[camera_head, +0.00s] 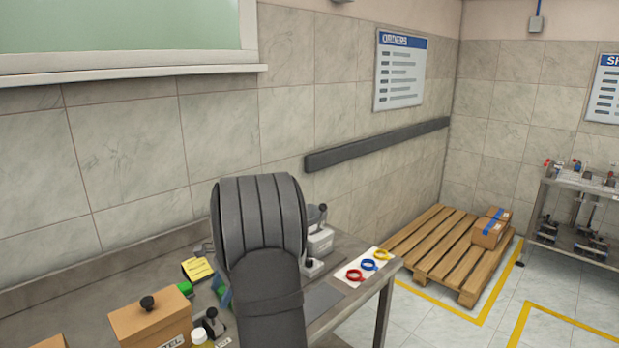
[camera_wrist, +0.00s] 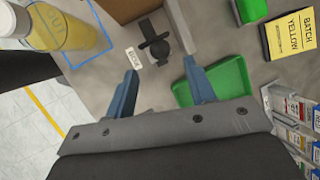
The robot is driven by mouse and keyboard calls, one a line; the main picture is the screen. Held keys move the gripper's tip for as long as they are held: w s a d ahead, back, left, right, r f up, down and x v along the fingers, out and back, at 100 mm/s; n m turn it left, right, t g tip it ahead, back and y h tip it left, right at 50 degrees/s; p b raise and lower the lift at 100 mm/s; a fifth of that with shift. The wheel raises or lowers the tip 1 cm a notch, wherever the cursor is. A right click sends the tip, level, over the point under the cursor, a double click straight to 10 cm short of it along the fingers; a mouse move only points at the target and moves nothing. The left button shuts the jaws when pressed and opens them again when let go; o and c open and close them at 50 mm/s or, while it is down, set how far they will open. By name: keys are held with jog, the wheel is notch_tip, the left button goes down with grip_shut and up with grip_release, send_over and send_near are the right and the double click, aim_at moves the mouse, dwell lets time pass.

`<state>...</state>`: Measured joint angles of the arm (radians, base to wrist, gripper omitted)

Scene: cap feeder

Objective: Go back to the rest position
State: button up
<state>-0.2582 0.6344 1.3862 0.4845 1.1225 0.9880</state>
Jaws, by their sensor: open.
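In the wrist view my gripper (camera_wrist: 162,90) is open, with its two blue-grey fingers spread wide and nothing between them. It hangs above the grey table (camera_wrist: 88,90). A black knobbed piece (camera_wrist: 160,45) stands on the table ahead of the fingertips. A green tray (camera_wrist: 222,78) lies beside and partly behind the right finger. In the head view my dark arm covers the middle of the table and hides most of my gripper.
A cardboard box (camera_head: 150,325) with a black knob and a white-capped bottle (camera_head: 200,338) stand near the arm. A yellow card (camera_head: 198,269) lies behind. Red (camera_head: 355,275), blue (camera_head: 368,265) and yellow (camera_head: 383,255) rings lie at the table's right end. A pallet (camera_head: 445,255) stands beyond.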

aim_at(212, 310)
jog(key=x, duration=0.6)
jog(key=shift+s+a+f, duration=0.25)
jog(key=shift+a+f, duration=0.05)
jog(key=s+a, duration=0.2)
jog(key=shift+s+a+r, duration=0.15)
jog(key=shift+s+a, duration=0.1)
jog(key=shift+s, duration=0.05)
jog(key=d+r+n, duration=0.4)
jog(key=r+n, duration=0.3)
jog(key=r, duration=0.3)
jog(key=d+r+n, duration=0.4)
jog(key=r+n, duration=0.2)
jog(key=r, duration=0.4)
jog(key=shift+s+n+t, duration=0.35)
jog(key=shift+n+t, duration=0.05)
jog(key=shift+r, duration=0.1)
jog(key=shift+a, duration=0.1)
jog(key=f+m, duration=0.1)
jog(key=m, duration=0.2)
jog(key=f+m, duration=0.1)
jog(key=m, duration=0.2)
jog(key=w+f+m, duration=0.1)
jog(key=m, duration=0.3)
jog(key=shift+w+a+f+g, duration=0.1)
jog(key=shift+a+g, duration=0.2)
